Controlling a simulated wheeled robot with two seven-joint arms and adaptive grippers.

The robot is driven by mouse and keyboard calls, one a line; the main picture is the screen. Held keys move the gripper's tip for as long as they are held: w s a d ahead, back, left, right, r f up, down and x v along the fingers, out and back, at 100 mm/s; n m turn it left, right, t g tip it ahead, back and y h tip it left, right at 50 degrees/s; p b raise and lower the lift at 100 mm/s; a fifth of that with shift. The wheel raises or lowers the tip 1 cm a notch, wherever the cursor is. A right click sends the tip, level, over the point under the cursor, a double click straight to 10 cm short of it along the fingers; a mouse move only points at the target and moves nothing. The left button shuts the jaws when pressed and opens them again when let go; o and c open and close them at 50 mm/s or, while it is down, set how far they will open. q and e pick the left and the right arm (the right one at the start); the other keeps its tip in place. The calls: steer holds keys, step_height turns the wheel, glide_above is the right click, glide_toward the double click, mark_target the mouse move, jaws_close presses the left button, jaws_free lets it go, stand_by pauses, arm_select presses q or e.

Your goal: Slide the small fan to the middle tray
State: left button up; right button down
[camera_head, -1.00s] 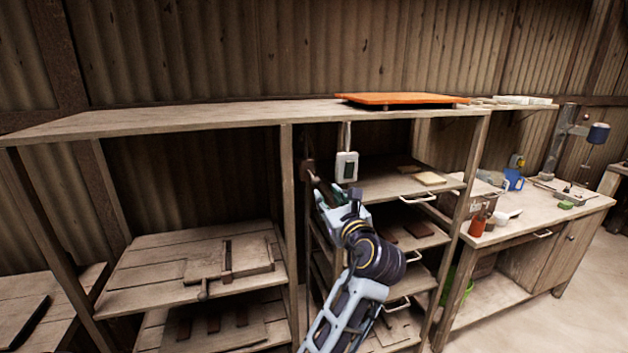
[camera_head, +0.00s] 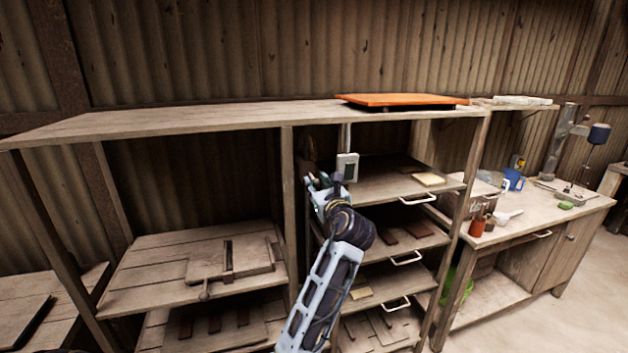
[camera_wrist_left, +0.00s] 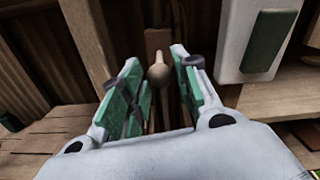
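I cannot make out a small fan in either view. In the head view, pull-out trays with pale handles sit in the rack: an upper tray (camera_head: 385,188), a middle one (camera_head: 425,238) with dark flat pieces, and a lower one (camera_head: 385,283). My left gripper (camera_head: 322,181) is at the rack's left upright, left of the upper tray. In the left wrist view, its green-padded fingers (camera_wrist_left: 160,82) are apart, with a round wooden knob (camera_wrist_left: 159,72) between or just beyond them. A gap shows on either side of the knob. My right gripper is out of view.
A pale box with a dark panel (camera_head: 347,167) hangs close to the right of my left gripper; it also shows in the wrist view (camera_wrist_left: 265,40). Shelf posts (camera_head: 288,200) stand close on the left. An orange board (camera_head: 400,99) lies on top.

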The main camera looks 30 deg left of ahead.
mark_target(309, 164)
arm_select(q)
steer(key=shift+x, duration=1.95)
jaws_close()
steer(key=shift+f, duration=0.1)
